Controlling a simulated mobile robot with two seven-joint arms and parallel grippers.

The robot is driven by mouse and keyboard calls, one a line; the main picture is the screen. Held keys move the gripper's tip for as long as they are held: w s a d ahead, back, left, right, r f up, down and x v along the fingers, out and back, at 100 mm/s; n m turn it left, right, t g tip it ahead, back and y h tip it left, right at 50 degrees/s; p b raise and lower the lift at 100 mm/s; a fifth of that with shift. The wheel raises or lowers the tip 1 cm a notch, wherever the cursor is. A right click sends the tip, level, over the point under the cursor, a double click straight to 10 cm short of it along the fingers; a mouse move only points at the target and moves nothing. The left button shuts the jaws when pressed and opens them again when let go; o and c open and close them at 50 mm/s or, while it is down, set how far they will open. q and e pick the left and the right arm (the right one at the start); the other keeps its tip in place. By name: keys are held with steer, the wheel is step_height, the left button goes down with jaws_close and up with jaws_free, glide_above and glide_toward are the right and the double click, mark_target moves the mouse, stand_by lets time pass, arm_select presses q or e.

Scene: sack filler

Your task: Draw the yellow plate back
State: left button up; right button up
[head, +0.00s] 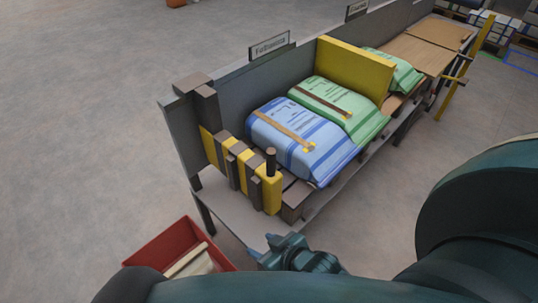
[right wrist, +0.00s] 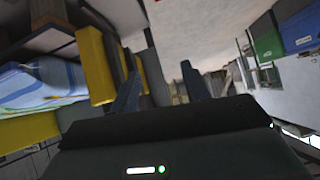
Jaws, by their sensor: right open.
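A plain yellow plate (head: 355,68) stands upright across the trough in the head view, between green sacks. A yellow-and-dark striped barrier (head: 236,165) closes the trough's near end, with a yellow block with a dark upright post (head: 268,185) at its right. A blue-and-white sack (head: 300,135) and a green sack (head: 345,105) lie between the two. My right gripper (head: 285,248) is low in front of the near end, apart from the yellow plate. In the right wrist view its fingers (right wrist: 160,85) are spread, with yellow-and-dark parts and the blue sack (right wrist: 45,85) left. My left gripper does not show.
A red bin (head: 150,248) with pale items stands on the floor at lower left. The trough's grey back wall (head: 235,103) carries small signs. Brown boards (head: 405,53) cover its far end, beside a yellow post (head: 465,65). The floor on the left is open.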

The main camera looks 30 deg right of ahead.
steer(key=w+a+n+g+y+b, duration=0.1)
steer(key=w+a+g+y+b, duration=0.15)
steer(key=w+a, duration=0.5)
step_height(320, 180, up, 20)
steer(key=m+g+h+b, duration=0.2)
steer(key=g+h+b, duration=0.45)
steer(key=b, duration=0.25)
glide_above(271, 157)
steer(key=w, duration=0.1)
steer(key=shift+w+d+f+g, duration=0.1)
steer(key=shift+w+d+g, duration=0.1)
steer(key=shift+g, duration=0.1)
steer(key=shift+d, duration=0.1)
steer(key=shift+s+f, duration=0.1)
steer(key=shift+f, duration=0.05)
step_height(271, 157, down, 12)
steer(key=shift+f+b, duration=0.25)
steer(key=shift+b, duration=0.35)
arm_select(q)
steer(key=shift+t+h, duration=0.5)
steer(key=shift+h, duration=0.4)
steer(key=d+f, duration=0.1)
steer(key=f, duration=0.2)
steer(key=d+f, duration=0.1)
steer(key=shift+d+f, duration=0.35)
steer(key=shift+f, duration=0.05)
